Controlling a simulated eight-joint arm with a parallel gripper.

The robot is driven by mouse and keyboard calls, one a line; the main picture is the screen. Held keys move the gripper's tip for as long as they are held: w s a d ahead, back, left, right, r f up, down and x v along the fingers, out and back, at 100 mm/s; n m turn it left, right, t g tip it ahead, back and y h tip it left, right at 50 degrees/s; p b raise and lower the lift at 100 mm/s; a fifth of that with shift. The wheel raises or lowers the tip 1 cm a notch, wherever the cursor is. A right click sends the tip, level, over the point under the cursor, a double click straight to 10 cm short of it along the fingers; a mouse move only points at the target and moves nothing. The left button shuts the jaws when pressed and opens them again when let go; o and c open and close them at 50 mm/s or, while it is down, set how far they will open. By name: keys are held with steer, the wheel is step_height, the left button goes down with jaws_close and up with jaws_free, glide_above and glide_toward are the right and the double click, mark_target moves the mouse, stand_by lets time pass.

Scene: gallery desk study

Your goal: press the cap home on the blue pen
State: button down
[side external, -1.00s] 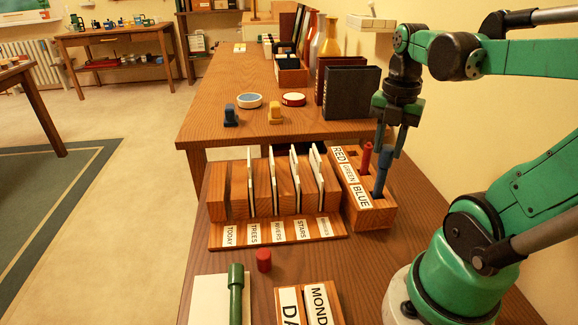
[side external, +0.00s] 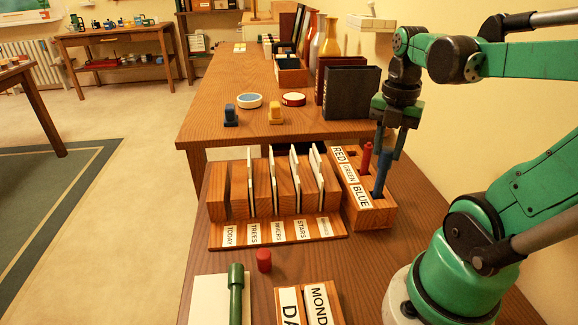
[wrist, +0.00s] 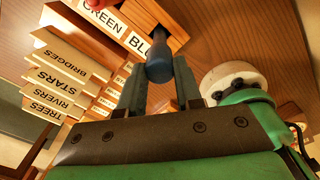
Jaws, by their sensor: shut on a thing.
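The blue pen (side external: 381,178) stands nearly upright at the BLUE end of the wooden pen stand (side external: 376,218). My gripper (side external: 388,150) is above that end, fingers pointing down, shut on the pen's blue upper part. In the wrist view the blue piece (wrist: 158,65) sits between my two fingertips (wrist: 155,80), near the BLUE label. I cannot tell where the cap ends and the barrel begins, or whether a gap shows between them; the fingers cover that part. The pen's lower end is hidden in the stand.
A red pen (side external: 366,158) stands close behind in the same stand. A card sorter (side external: 275,228) with upright dividers is to the left. A green pen (side external: 236,290) lies on a pale pad in front, beside a loose red cap (side external: 264,260). A dark box (side external: 350,92) stands behind.

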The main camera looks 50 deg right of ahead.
steer(key=shift+c, duration=0.2)
jaws_free()
stand_by(0.3)
steer(key=shift+r, duration=3.55)
steer(key=shift+c, duration=0.2)
jaws_close()
steer(key=shift+f, duration=0.1)
